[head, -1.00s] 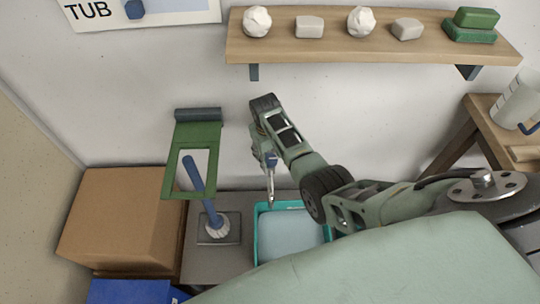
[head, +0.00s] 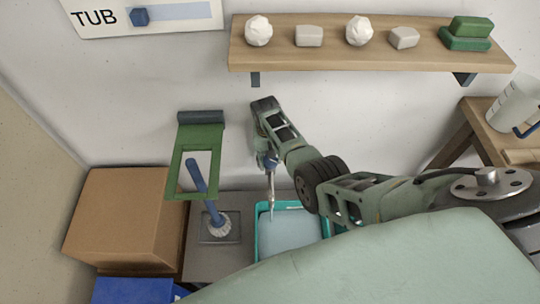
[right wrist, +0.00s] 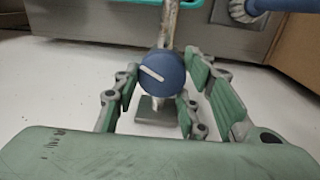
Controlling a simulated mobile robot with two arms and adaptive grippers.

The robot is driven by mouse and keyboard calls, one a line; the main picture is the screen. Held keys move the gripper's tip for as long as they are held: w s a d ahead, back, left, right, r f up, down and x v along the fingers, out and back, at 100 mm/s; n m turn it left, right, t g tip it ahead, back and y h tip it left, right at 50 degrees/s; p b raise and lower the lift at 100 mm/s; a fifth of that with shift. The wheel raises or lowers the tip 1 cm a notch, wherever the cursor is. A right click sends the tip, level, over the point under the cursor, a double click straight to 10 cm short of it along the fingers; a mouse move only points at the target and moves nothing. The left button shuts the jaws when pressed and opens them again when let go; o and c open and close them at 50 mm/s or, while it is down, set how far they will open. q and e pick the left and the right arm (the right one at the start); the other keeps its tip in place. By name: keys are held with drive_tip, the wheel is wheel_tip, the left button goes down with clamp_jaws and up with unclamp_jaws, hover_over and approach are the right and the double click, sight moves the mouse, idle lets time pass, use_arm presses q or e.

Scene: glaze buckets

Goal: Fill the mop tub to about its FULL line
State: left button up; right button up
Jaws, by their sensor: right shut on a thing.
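The mop tub (head: 260,235) has a teal rim and stands against the wall, with pale blue water inside. No FULL line is readable. A metal spout (head: 271,195) points down over the tub; I cannot tell whether water runs from it. My right gripper (head: 268,160) is at the tap above the tub. In the right wrist view the right gripper (right wrist: 160,95) has its fingers either side of the round blue tap knob (right wrist: 163,76) and is shut on it. The knob's white mark lies diagonally. My left gripper is out of view.
A TUB sign (head: 95,17) with a blue marker (head: 139,17) hangs upper left. A wooden shelf (head: 375,60) holds several blocks and lumps. A green frame (head: 205,135), a blue-handled brush (head: 202,180) and a cardboard box (head: 125,215) are left of the tub. A white jug (head: 510,105) stands right.

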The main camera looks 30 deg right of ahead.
drive_tip(key=shift+d, duration=0.2)
drive_tip(key=o, duration=1.1)
drive_tip(key=shift+c, duration=0.2)
drive_tip(key=shift+r, duration=0.1)
drive_tip(key=shift+a+r, duration=0.15)
drive_tip(key=shift+r, duration=1.7)
drive_tip(key=shift+a+r, duration=0.1)
drive_tip(key=shift+r, duration=1.7)
